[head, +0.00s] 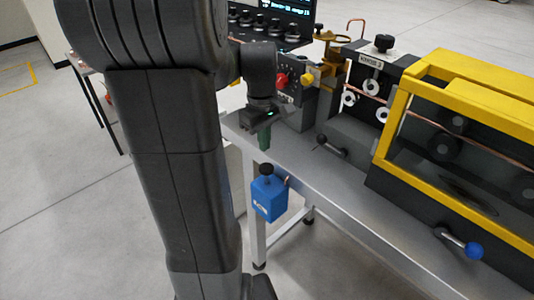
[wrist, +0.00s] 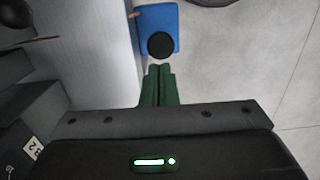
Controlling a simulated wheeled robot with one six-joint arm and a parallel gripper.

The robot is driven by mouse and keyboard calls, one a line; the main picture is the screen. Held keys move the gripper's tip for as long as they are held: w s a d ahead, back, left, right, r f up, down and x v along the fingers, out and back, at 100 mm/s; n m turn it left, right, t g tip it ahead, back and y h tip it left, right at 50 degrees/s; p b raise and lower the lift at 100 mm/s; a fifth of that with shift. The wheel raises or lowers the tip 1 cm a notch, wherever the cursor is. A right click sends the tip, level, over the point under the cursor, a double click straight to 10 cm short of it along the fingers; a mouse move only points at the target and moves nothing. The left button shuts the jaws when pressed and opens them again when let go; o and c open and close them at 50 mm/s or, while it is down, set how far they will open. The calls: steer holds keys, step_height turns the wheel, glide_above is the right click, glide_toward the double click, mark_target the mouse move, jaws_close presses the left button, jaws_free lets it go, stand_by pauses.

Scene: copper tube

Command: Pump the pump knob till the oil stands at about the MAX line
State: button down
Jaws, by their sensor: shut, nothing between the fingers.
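The blue oil pump box (head: 269,199) is fixed at the near edge of the steel bench. Its black round pump knob (head: 267,169) stands on top. In the wrist view the knob (wrist: 161,46) shows from above on the blue box (wrist: 172,15). My gripper (head: 264,146) has green fingers and is above the knob, with a small gap in the head view. In the wrist view the shut fingers (wrist: 159,70) end just short of the knob's picture. The oil level and the MAX line cannot be made out.
The steel bench (head: 325,195) runs along the right. A yellow-framed guard (head: 385,135) covers rollers there. A blue-knobbed lever (head: 473,251) and a dark handle (head: 331,147) stick out on the bench. A panel with red and yellow knobs (head: 282,79) stands behind my gripper.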

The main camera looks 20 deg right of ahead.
steer(key=r, duration=0.6)
steer(key=shift+w, duration=0.2)
steer(key=shift+f, duration=0.1)
stand_by(1.0)
